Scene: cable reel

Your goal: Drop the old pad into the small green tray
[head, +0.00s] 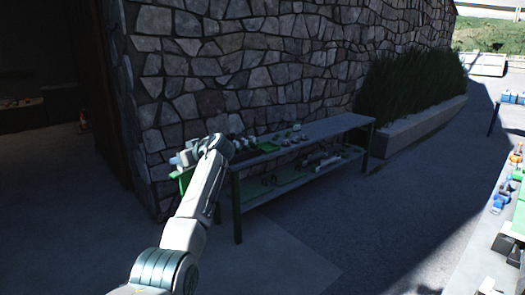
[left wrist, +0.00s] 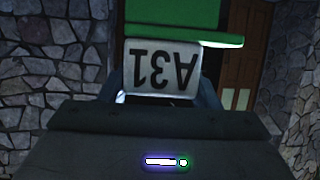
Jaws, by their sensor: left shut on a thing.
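My left gripper (head: 184,160) is raised at the near left end of a workbench, in front of the stone wall. In the left wrist view, it is shut on a pale piece (left wrist: 160,68) with the dark marking A31, which appears upside down. A green thing (left wrist: 185,18) with a protruding rim lies right against this piece; I cannot tell whether they are one object. Green also shows beside the gripper in the head view (head: 184,181). I cannot clearly identify the old pad or the small green tray. My right gripper is out of view.
The workbench (head: 335,127) has small parts on top and more on its lower shelf. A planter with tall grass (head: 410,85) stands beyond it. Another table with coloured items (head: 503,195) is at the right edge. The paving between is clear.

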